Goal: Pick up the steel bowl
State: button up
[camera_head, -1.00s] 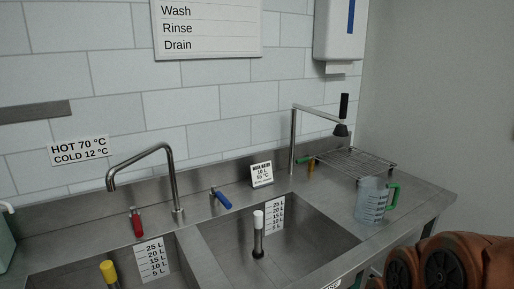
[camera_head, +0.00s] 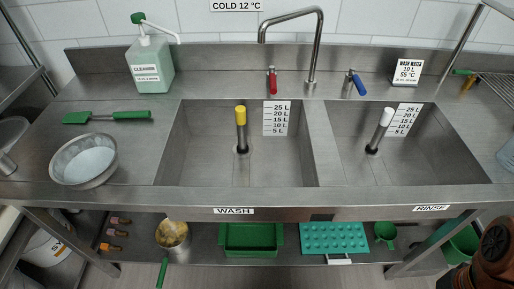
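A round steel bowl (camera_head: 62,172) stands upright on the left end of the steel counter (camera_head: 130,160), left of the wash sink. Its inside looks pale, and I cannot tell whether that is contents or the bare bottom. A green-handled scraper (camera_head: 105,117) lies just behind it. Nothing touches or covers the bowl. My gripper is not in view; only orange-brown links of my arm show at the lower right corner, far from the bowl.
The wash sink (camera_head: 198,165) and rinse sink (camera_head: 435,165) fill the middle and right. A cleaner bottle (camera_head: 152,68) stands behind the bowl, and a tall faucet (camera_head: 314,50) rises at the back. The lower shelf holds a green tray (camera_head: 251,252) and a teal mould (camera_head: 334,238).

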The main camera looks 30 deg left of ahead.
aim_at(88, 162)
jog(key=u, duration=1.5)
